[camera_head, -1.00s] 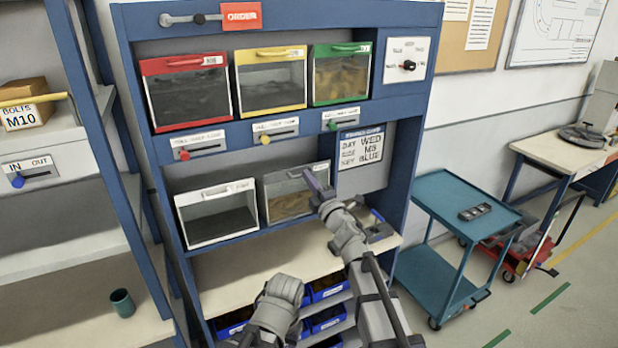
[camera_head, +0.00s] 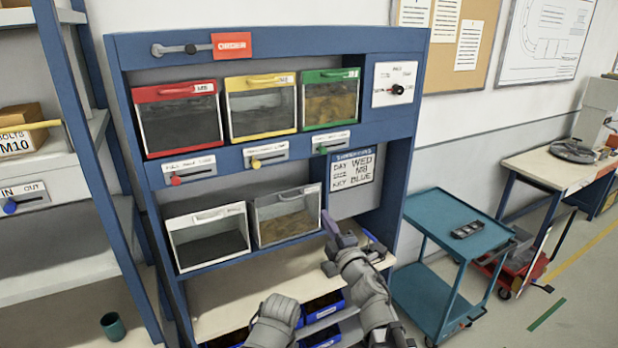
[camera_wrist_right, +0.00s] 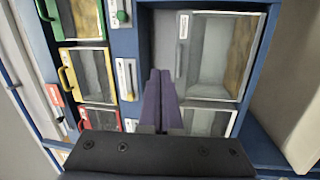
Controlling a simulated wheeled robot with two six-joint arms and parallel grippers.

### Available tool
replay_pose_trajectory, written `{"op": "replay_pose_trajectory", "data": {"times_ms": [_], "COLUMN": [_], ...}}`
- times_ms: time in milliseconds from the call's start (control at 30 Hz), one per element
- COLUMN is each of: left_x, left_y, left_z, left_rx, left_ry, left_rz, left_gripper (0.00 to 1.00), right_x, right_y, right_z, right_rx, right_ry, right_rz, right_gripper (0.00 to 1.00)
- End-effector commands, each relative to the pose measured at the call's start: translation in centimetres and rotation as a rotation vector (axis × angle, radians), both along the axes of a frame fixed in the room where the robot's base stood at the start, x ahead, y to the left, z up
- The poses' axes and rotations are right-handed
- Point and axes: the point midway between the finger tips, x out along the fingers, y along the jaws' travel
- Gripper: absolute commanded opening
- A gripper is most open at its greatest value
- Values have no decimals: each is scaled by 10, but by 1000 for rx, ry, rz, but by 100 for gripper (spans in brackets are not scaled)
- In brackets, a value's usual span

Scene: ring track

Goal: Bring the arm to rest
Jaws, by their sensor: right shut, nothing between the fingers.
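My right gripper (camera_head: 328,222) is shut and empty in the head view. It is in front of the shelf unit, beside the right edge of the grey-framed clear bin (camera_head: 287,216). In the right wrist view its two purple fingers (camera_wrist_right: 160,88) lie together, pointing at the cabinet. My left arm shows at the bottom of the head view, but its fingertips cannot be made out.
The blue cabinet (camera_head: 290,48) holds red (camera_head: 180,118), yellow (camera_head: 262,107) and green (camera_head: 330,102) bins above a white bin (camera_head: 208,238). A teal cart (camera_head: 455,222) stands at right. A green cup (camera_head: 113,326) sits on the left shelf.

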Motion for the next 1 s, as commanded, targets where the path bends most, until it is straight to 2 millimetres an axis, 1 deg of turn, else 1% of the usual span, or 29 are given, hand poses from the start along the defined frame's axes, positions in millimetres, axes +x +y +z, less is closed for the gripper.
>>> {"op": "replay_pose_trajectory", "data": {"times_ms": [33, 67, 133, 167, 200, 267, 300, 367, 400, 467, 500, 567, 600, 667, 700, 800, 900, 1000], "left_x": [0, 0, 0, 0, 0, 0, 0, 0, 0, 0, 0, 0, 0, 0, 0, 0, 1, 0], "left_y": [0, 0, 0, 0, 0, 0, 0, 0, 0, 0, 0, 0, 0, 0, 0, 0, 0, 0], "left_z": [-14, -19, -32, -37, -43, -53, -59, -69, -75, -85, -91, -101, -107, -115, -119, -129, -135, -138], "left_rx": [0, 0, 0, 1, 1, 1, 1, 0, 0, 1, 1, 1, 1, 1, 1, 2, 2, 2], "left_ry": [0, 0, 0, 0, -1, -1, -1, -1, -1, -1, -1, -1, -1, -1, -2, -2, -2, -2], "left_rz": [-1, -1, -2, -2, -3, -3, -4, -5, -5, -6, -6, -7, -8, -8, -9, -10, -10, -11], "left_gripper": [50, 50, 50, 50, 50, 50, 50, 50, 50, 50, 50, 50, 50, 50, 50, 50, 50, 50], "right_x": [3, 5, 7, 6, 4, -2, -8, -22, -32, -52, -67, -93, -111, -139, -156, -197, -227, -245], "right_y": [-6, -12, -26, -31, -37, -44, -48, -50, -50, -48, -45, -38, -33, -24, -19, -6, 4, 9], "right_z": [-21, -32, -64, -79, -99, -132, -155, -189, -212, -247, -269, -299, -318, -341, -354, -375, -386, -389], "right_rx": [50, 89, 187, 229, 284, 362, 410, 478, 519, 573, 604, 642, 661, 677, 684, 679, 662, 646], "right_ry": [49, 87, 192, 241, 308, 414, 485, 598, 677, 798, 880, 1005, 1089, 1207, 1281, 1440, 1552, 1619], "right_rz": [-51, -92, -192, -236, -293, -377, -432, -514, -567, -646, -699, -777, -826, -896, -939, -1031, -1097, -1134], "right_gripper": [0, 0, 0, 0, 0, 0, 0, 0, 0, 0, 0, 0, 0, 0, 0, 0, 0, 0]}}
